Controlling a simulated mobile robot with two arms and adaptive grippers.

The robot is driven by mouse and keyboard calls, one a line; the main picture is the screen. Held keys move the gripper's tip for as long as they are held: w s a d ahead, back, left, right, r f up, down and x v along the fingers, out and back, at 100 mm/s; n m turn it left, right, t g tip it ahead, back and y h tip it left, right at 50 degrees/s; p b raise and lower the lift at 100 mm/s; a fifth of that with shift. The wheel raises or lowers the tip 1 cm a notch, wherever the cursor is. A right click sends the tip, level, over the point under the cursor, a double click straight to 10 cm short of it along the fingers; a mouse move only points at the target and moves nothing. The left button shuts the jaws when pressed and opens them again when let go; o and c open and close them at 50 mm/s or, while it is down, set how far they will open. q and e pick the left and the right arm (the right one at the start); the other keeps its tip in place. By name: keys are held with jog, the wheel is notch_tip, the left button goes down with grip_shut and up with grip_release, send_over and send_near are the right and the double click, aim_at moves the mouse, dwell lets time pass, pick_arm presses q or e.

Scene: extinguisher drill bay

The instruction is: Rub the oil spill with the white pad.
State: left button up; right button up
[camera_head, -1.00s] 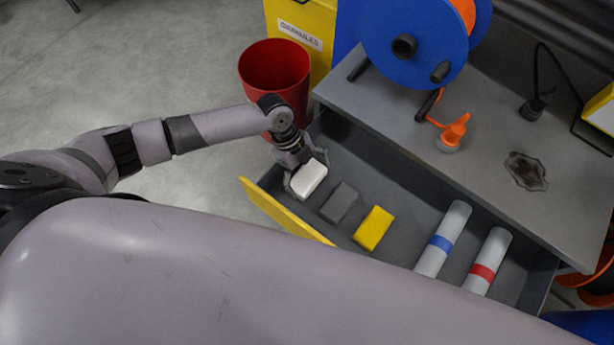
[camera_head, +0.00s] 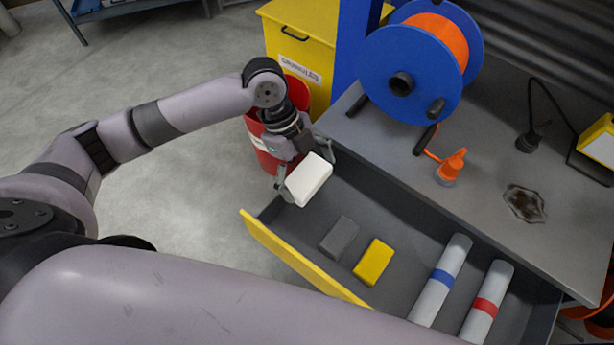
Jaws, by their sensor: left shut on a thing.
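The white pad (camera_head: 309,180) is held in my left gripper (camera_head: 303,178), which is shut on it. The pad is raised above the left end of the open drawer (camera_head: 385,205). The oil spill (camera_head: 525,203) is a dark, irregular patch on the grey bench top (camera_head: 480,165), to the right of the pad and well apart from it. My right gripper is not in view.
The drawer holds a grey block (camera_head: 340,238), a yellow block (camera_head: 373,262) and two tubes with blue (camera_head: 441,278) and red (camera_head: 487,302) bands. On the bench stand a blue cable reel (camera_head: 405,75), an orange plug (camera_head: 452,166) and a black plug (camera_head: 530,140).

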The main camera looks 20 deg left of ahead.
pick_arm(q)
jog(key=o, duration=0.6)
jog(key=c, duration=0.5)
